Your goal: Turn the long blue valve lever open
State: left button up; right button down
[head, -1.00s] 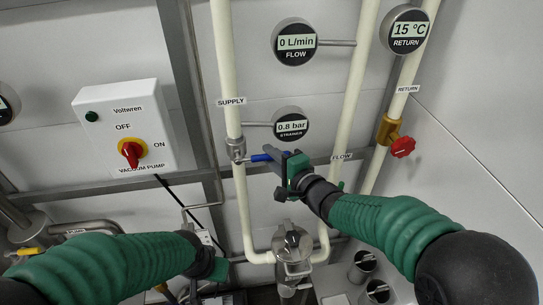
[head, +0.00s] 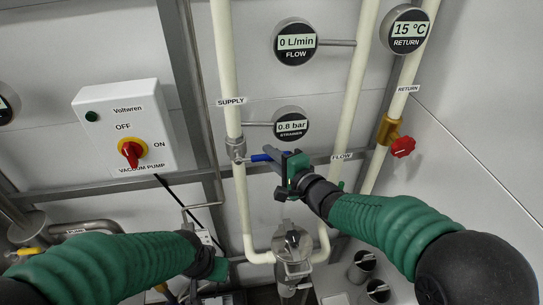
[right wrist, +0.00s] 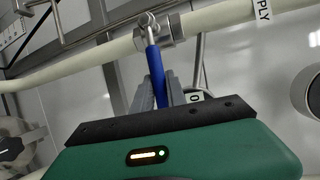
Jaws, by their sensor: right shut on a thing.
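The long blue valve lever (head: 262,157) sticks out to the right from a metal valve (head: 236,148) on the SUPPLY pipe (head: 230,80). My right gripper (head: 277,157) is shut on the lever's outer part. In the right wrist view the blue lever (right wrist: 155,68) runs from the valve (right wrist: 153,35) down between the two grey fingers (right wrist: 160,95). The lever's end is hidden by the gripper. My left gripper (head: 212,270) is low at the left, away from the lever; its fingers are not clear.
A flow gauge (head: 295,42) reads 0 L/min and a strainer gauge (head: 291,125) reads 0.8 bar. A red handle (head: 402,147) is on the RETURN pipe at the right. A vacuum pump switch box (head: 125,128) is at the left. A strainer (head: 292,243) stands below.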

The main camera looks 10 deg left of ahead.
jog(key=shift+f, duration=0.25)
dwell(0.4)
jog(key=a+f+m+t+b, duration=0.2)
jog(key=f+m+b, duration=0.1)
jog(key=m+b, duration=0.1)
jog(key=s+a+f+m+t+y+b, duration=0.1)
jog(key=a+f+m+t+b, duration=0.1)
jog(key=m, duration=0.5)
jog(key=s+a+f+m+t+b, duration=0.1)
jog(key=a+f+m+t+b, duration=0.1)
jog(key=f+m+b, duration=0.2)
jog(key=shift+s+a+m+y+b, duration=0.25)
jog(key=shift+m+b, duration=0.45)
jog(key=shift+b, duration=0.75)
jog(key=shift+s+a+r+m+t+b, duration=0.15)
jog(key=shift+a+m+t+b, duration=0.4)
jog(key=shift+m+b, duration=0.45)
jog(key=shift+s+a+r+m+h, duration=0.1)
jog(key=shift+a+m+h, duration=0.2)
jog(key=shift+m+h, duration=0.2)
jog(key=c, duration=1.3)
grip_release()
jog(key=shift+r, duration=0.15)
jog(key=shift+c, duration=0.2)
jog(key=shift+t, duration=0.25)
